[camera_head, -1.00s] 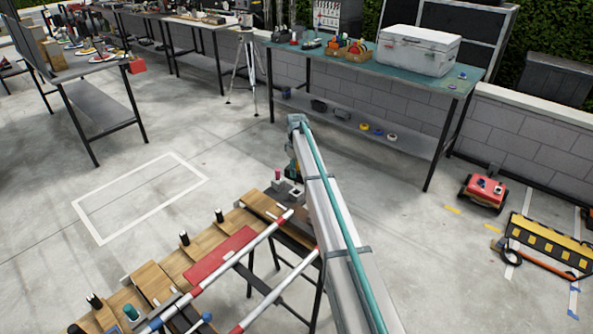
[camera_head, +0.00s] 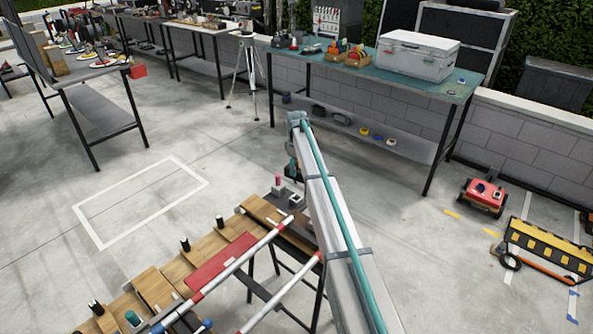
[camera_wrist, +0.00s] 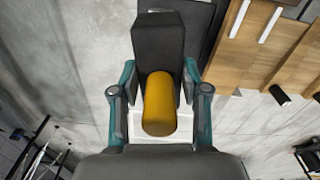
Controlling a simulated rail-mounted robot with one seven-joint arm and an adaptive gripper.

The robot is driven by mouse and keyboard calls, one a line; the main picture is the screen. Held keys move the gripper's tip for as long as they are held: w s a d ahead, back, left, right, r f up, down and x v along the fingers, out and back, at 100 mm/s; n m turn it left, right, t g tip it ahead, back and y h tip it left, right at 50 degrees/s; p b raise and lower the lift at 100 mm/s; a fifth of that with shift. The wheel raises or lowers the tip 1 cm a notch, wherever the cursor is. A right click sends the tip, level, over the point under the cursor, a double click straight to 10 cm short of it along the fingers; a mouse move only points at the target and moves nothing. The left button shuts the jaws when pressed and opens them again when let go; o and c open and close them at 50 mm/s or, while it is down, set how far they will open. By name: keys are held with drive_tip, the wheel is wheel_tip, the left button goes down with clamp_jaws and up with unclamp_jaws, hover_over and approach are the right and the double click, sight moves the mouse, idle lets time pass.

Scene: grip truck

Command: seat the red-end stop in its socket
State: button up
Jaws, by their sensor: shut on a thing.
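My gripper (camera_wrist: 161,105) is shut on a yellow-orange cylinder (camera_wrist: 160,104), with a teal finger on each side. A dark block (camera_wrist: 158,45) sits right behind the cylinder; I cannot tell whether the two are one piece. In the head view my gripper (camera_head: 291,172) is small and partly hidden by my arm, above the far end of the wooden bench. A small post with a red-pink top (camera_head: 277,181) and a pale square piece with a dark opening (camera_head: 296,198) stand just below it. I cannot tell which piece is the stop's socket.
The wooden bench (camera_head: 150,282) carries black posts (camera_head: 185,244), a red panel (camera_head: 222,262) and red-and-white rails (camera_head: 240,262). A teal-topped table (camera_head: 430,86) with a white cooler (camera_head: 418,54) stands behind. A red cart (camera_head: 484,192) is at right. The floor left of the bench is clear.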

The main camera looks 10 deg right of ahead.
drive_tip(key=shift+r+p, duration=0.65)
drive_tip(key=shift+r, duration=1.2)
drive_tip(key=shift+r, duration=0.1)
